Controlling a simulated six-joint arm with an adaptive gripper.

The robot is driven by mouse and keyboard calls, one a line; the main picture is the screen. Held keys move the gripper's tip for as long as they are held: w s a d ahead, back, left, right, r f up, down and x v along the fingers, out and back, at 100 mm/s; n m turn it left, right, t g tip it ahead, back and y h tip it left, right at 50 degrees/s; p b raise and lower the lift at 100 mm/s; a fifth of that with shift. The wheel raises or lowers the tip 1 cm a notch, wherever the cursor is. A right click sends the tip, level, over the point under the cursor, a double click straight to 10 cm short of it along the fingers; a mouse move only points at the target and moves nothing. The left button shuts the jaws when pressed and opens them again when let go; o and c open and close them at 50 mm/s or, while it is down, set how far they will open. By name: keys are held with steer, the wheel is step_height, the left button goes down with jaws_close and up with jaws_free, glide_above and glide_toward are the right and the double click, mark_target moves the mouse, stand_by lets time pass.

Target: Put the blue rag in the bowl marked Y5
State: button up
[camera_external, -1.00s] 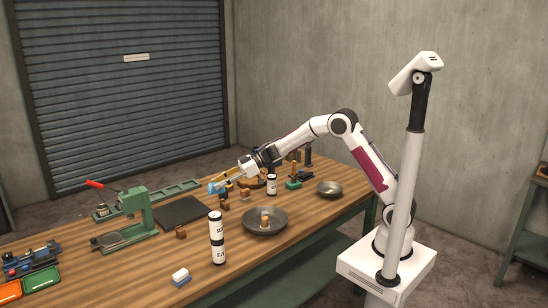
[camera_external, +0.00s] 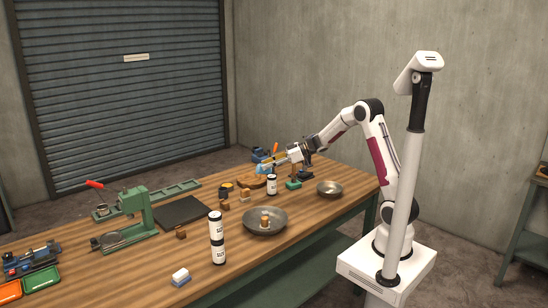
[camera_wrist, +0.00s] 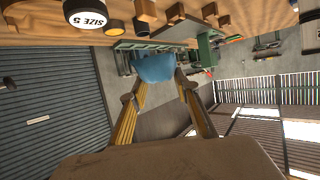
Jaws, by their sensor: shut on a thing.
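The blue rag (camera_external: 262,169) is held at the tips of my gripper (camera_external: 270,162), above the far side of the table. In the wrist view the rag (camera_wrist: 155,68) hangs at the fingertips (camera_wrist: 157,84), which are shut on it. A larger dark bowl (camera_external: 250,228) stands in the middle of the table with a small brown thing in it. A smaller metal bowl (camera_external: 330,189) stands farther right and looks empty. My gripper is up and left of the smaller bowl. I cannot read a Y5 mark on either bowl.
A white-and-black can (camera_external: 271,185) stands below my gripper, with a green-based tool (camera_external: 293,183) to its right. A green press (camera_external: 140,212) and dark mat (camera_external: 181,211) lie farther left.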

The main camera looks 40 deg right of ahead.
steer(key=s+d+m+t+h, duration=0.1)
steer(key=s+d, duration=0.2)
steer(key=d, duration=0.5)
steer(key=s+d+m+t+h, duration=0.1)
steer(key=s+d, duration=0.2)
steer(key=d, duration=0.5)
steer(key=m+t+h, duration=0.2)
steer(key=m+h, duration=0.1)
steer(key=m, duration=0.1)
glide_above(333, 186)
steer(key=s+a, duration=0.4)
steer(key=shift+n, duration=0.3)
steer(key=shift+w+a+f, duration=0.1)
steer(key=shift+w+f, duration=0.05)
steer(key=shift+f, duration=1.05)
steer(key=shift+w+a+f, duration=0.1)
steer(key=shift+w+f, duration=0.05)
steer(key=shift+f, duration=1)
steer(key=shift+f, duration=0.1)
steer(key=shift+f, duration=2.85)
steer(key=shift+f, duration=0.1)
steer(key=shift+f, duration=1.95)
steer(key=shift+f, duration=0.15)
